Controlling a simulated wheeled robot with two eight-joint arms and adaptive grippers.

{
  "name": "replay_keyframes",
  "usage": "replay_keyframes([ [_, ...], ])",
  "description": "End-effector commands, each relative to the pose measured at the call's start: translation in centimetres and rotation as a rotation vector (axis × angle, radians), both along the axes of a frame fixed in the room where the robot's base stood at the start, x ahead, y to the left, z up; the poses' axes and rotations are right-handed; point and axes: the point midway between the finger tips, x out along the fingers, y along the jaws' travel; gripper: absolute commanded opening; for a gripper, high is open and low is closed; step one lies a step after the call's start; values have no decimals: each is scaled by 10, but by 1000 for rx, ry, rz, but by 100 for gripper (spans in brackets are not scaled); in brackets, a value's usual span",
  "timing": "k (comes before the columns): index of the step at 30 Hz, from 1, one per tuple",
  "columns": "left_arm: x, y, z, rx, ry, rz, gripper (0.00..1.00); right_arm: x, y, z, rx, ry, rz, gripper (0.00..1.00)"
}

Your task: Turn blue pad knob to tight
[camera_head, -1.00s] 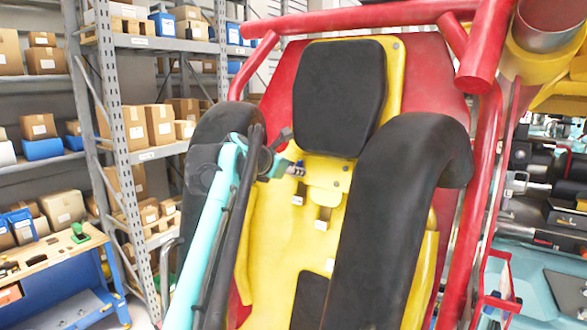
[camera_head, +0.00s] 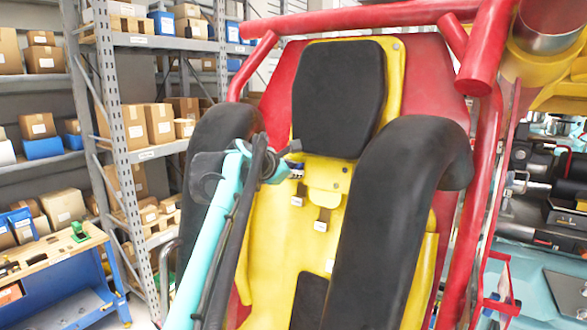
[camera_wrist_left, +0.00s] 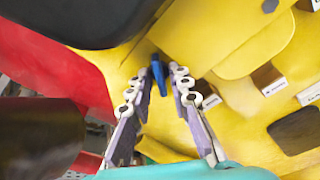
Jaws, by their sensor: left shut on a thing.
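The blue pad knob (camera_wrist_left: 158,76) shows in the left wrist view as a slim blue piece standing out from the yellow seat shell (camera_wrist_left: 225,75). My left gripper (camera_wrist_left: 159,80) has its two jointed fingers on either side of the knob and is shut on it. In the head view my left gripper (camera_head: 291,169) reaches in from the left to the upper middle of the yellow seat, below the black headrest (camera_head: 338,98). The knob is mostly hidden there by the gripper. My right gripper is not in view.
Black padded restraints (camera_head: 395,215) flank the seat. Red tubes (camera_head: 487,190) frame it. Small labelled brackets (camera_head: 321,222) sit below and right of the gripper. Shelves with boxes and a blue workbench (camera_head: 65,285) stand at the left.

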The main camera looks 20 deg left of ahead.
Motion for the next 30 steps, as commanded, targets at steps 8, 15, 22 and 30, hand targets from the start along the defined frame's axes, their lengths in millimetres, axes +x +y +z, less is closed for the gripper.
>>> replay_keyframes([
  [8, 0, -1, 0, 253, -35, -59, 0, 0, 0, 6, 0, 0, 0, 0],
  [15, 0, -1, -1, 471, -66, -109, 0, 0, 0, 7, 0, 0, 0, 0],
  [22, -1, -1, -2, 662, -93, -154, 0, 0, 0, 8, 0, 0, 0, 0],
  [30, -1, -1, -2, 827, -116, -193, 0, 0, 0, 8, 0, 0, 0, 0],
])
